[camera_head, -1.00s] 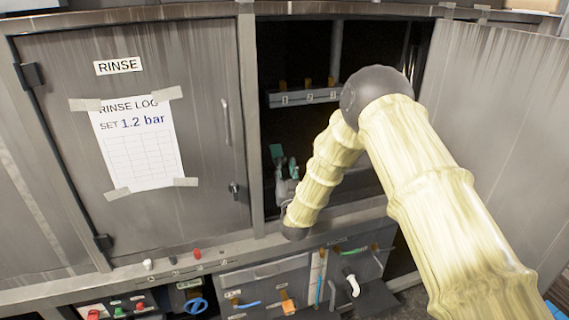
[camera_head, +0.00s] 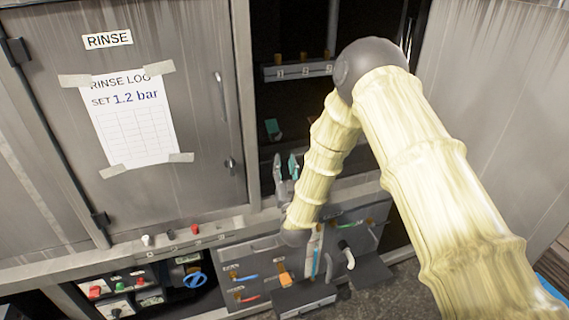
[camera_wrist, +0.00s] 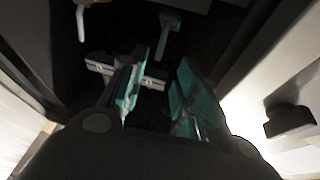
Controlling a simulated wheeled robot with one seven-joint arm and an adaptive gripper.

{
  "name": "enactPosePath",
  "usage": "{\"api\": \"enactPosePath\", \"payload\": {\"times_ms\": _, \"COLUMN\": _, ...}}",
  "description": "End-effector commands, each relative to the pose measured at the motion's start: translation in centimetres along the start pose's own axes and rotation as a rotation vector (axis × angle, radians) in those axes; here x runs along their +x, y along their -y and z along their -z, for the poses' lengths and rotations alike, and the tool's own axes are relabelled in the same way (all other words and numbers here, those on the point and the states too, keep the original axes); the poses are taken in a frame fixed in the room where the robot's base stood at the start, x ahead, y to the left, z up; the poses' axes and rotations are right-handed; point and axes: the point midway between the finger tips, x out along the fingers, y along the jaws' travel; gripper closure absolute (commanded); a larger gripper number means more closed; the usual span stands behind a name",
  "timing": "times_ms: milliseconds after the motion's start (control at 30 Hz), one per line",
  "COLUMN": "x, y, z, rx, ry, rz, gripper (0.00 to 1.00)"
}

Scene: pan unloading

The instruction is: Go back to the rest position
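My gripper (camera_head: 286,168) is in the open right-hand bay of the cabinet, beside my pale ribbed arm. Its two teal-padded fingers also show in the wrist view (camera_wrist: 158,90). They stand apart with a dark gap between them, and I see nothing held. A small teal item (camera_head: 272,128) sits inside the dark bay, just above my gripper in the head view. No pan is clearly visible.
The closed RINSE door (camera_head: 205,130) is on the left, and an open grey door (camera_head: 480,110) is on the right. A numbered shelf strip (camera_head: 297,72) crosses the bay. Below are a blue valve wheel (camera_head: 194,280), a white spout (camera_head: 347,256) and several coloured handles.

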Motion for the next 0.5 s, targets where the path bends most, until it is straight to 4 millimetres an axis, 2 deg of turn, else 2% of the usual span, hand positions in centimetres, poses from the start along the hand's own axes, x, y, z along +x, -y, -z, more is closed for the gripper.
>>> {"api": "enactPosePath", "payload": {"times_ms": 133, "x": -1.0, "y": -0.5, "z": -1.2, "rx": -0.004, "ry": 0.044, "rz": -0.002, "gripper": 0.68}}
{"api": "enactPosePath", "payload": {"times_ms": 233, "x": -3.3, "y": -1.6, "z": -3.7, "rx": -0.011, "ry": 0.147, "rz": -0.007, "gripper": 0.68}}
{"api": "enactPosePath", "payload": {"times_ms": 367, "x": -8.4, "y": -3.8, "z": -8.1, "rx": -0.025, "ry": 0.346, "rz": -0.019, "gripper": 0.68}}
{"api": "enactPosePath", "payload": {"times_ms": 500, "x": -15.0, "y": -6.0, "z": -12.3, "rx": -0.036, "ry": 0.571, "rz": -0.035, "gripper": 0.68}}
